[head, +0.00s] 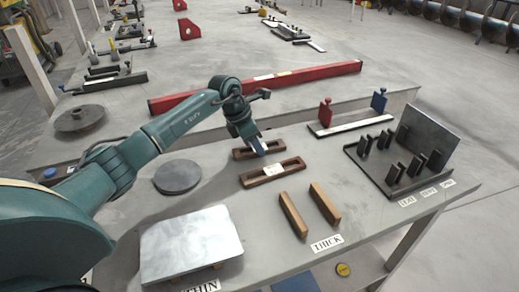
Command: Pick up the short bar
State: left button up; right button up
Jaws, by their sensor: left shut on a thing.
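A short brown slotted bar (243,154) lies on the grey table near the middle of the head view. My left gripper (260,148) reaches down onto it from above and is shut on it, hiding its middle. The bar looks level and at or very near the table surface; I cannot tell whether it is lifted. A slightly longer brown slotted bar (258,178) lies just in front, roughly parallel. My right gripper is not in view.
Two plain wooden bars (293,215) lie nearer, by the THICK label (327,243). A metal plate (191,245) and a dark disc (177,177) lie left. A slotted rack (400,165) stands right. A long red beam (255,87) lies behind.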

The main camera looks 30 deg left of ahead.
pick_arm(q)
jog(key=shift+r, duration=0.1)
grip_shut()
